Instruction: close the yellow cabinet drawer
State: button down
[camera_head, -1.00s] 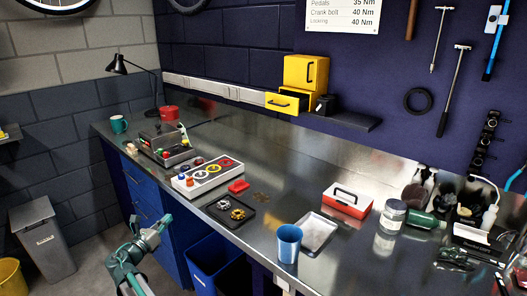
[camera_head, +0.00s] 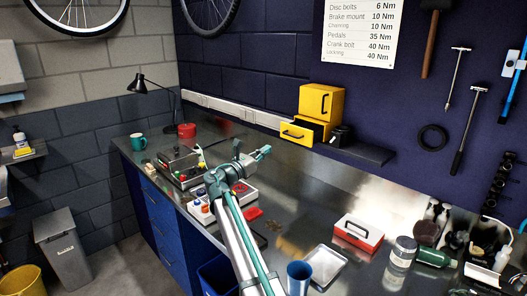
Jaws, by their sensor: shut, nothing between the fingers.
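The yellow cabinet (camera_head: 321,103) sits on the wall shelf at the back of the bench, its upper front with a black handle closed. Its lower yellow drawer (camera_head: 299,134) is pulled out toward the left front, with a black handle on its face and a dark inside showing. My gripper (camera_head: 266,150) is shut and empty. It is above the bench, to the left of the drawer in the picture, pointing toward it with a visible gap between them. My arm hides part of the trays behind it.
The bench below the drawer is mostly clear.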

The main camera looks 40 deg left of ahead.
aim_at(289, 135)
jog(key=w+p, duration=0.1)
jog(key=w, duration=0.2)
jog(key=w+r+p, duration=0.1)
jog(key=w, duration=0.2)
jog(key=w+r+p, duration=0.1)
jog(key=w, duration=0.3)
jog(key=shift+w, duration=0.2)
